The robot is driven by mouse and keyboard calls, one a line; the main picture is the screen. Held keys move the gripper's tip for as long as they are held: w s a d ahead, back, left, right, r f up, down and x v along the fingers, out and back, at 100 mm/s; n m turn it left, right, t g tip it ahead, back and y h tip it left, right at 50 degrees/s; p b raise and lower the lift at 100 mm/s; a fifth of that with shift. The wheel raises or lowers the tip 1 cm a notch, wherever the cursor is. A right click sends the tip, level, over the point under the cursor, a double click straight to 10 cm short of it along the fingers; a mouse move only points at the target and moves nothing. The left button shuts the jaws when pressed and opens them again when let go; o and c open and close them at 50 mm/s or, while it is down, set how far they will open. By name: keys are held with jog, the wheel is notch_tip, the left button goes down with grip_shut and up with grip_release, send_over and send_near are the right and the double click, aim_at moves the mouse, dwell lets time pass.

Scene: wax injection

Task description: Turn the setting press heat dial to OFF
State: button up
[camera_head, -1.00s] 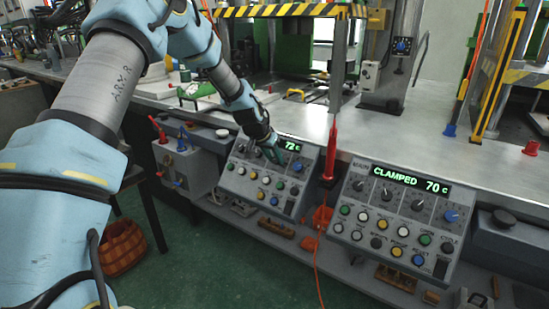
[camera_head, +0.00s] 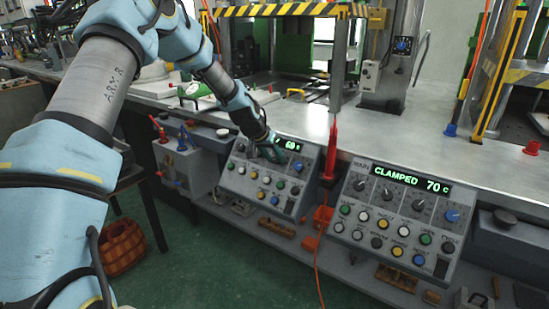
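A grey control panel (camera_head: 238,178) stands at the bench edge, with a row of dials, several coloured buttons and a green display (camera_head: 293,146). The display seems to read about 68 c; the digits are small. A blue knob (camera_head: 296,190) is at the panel's right side. My gripper (camera_head: 272,154) is at the upper dial row, just below and left of the display. It covers part of that row, so the dial there and its marks are hidden. I cannot see whether the fingers are open or shut on a dial. No OFF mark is readable.
A second panel (camera_head: 352,232) to the right reads CLAMPED 70 c. A red upright tool (camera_head: 331,150) stands between the panels, with a cable hanging down. A box with red and blue levers (camera_head: 183,170) is at the left. An orange basket (camera_head: 122,246) is on the floor.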

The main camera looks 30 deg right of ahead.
jog(key=o, duration=0.3)
jog(key=b+v, duration=0.1)
jog(key=v, duration=1)
jog(key=shift+f, duration=0.1)
jog(key=s+a+r+n+y+p, duration=0.1)
jog(key=s+a, duration=0.4)
jog(key=a, duration=0.8)
jog(key=s+a+r+n+y+p, duration=0.2)
jog(key=s+a, duration=0.4)
jog(key=a, duration=0.6)
jog(key=s+a+r+n+y+p, duration=0.1)
jog(key=s+a+n, duration=0.4)
jog(key=a, duration=0.8)
jog(key=shift+s+a+r+n+g+y+p, duration=0.2)
jog(key=shift+s+y+p, duration=0.15)
jog(key=shift+y+p, duration=0.15)
jog(key=shift+s+a+r+n+g+y+p, duration=0.1)
jog(key=shift+s+a+r+y+p, duration=0.05)
jog(key=shift+s+y+p, duration=0.3)
